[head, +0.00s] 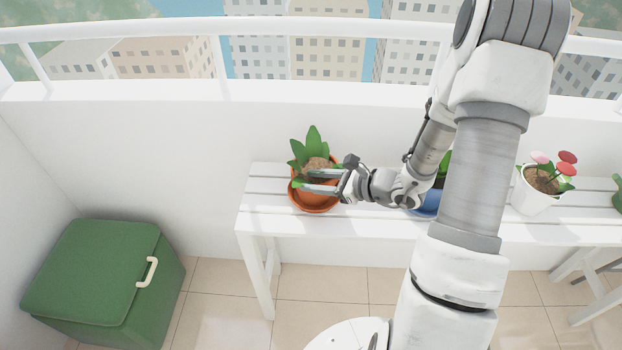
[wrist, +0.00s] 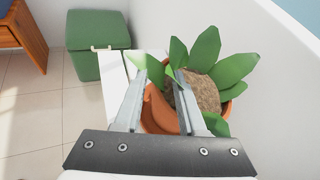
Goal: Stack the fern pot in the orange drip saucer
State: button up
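The fern pot, a terracotta pot with broad green leaves (head: 313,141) and brown soil, is at the left end of the white slatted bench; its soil and leaves also show in the wrist view (wrist: 205,92). An orange rounded rim (head: 314,206), seemingly the drip saucer, shows at its front; I cannot tell whether the pot rests fully in it. My gripper (head: 305,176) reaches in from the right, fingers apart, one finger over the soil side and one lower at the front. In the wrist view the gripper (wrist: 163,73) has orange rim between its fingers, with no clear grip visible.
The bench (head: 262,185) runs along a white balcony wall. A blue pot (head: 430,205) is partly hidden behind my arm. A white pot with red flowers (head: 538,190) stands further right. A green box (head: 95,275) is on the floor at left.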

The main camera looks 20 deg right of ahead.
jog(key=p+v, duration=0.1)
jog(key=v, duration=1)
jog(key=shift+p, duration=0.3)
jog(key=s+a+r+n+g+h+p, duration=0.25)
jog(key=a+r+n+p, duration=0.45)
jog(key=r, duration=0.5)
jog(key=s+a+r+n+g+h+p, duration=0.25)
jog(key=a+r+n, duration=0.45)
jog(key=r, duration=0.5)
jog(key=s+d+r+n+t+h, duration=0.1)
jog(key=s+d+r+n+h, duration=0.3)
jog(key=s+n, duration=0.5)
jog(key=shift+d+r+n, duration=0.6)
jog(key=shift+d+n, duration=0.2)
jog(key=shift+d, duration=0.2)
jog(key=shift+s+d, duration=0.15)
jog(key=shift+d, duration=0.05)
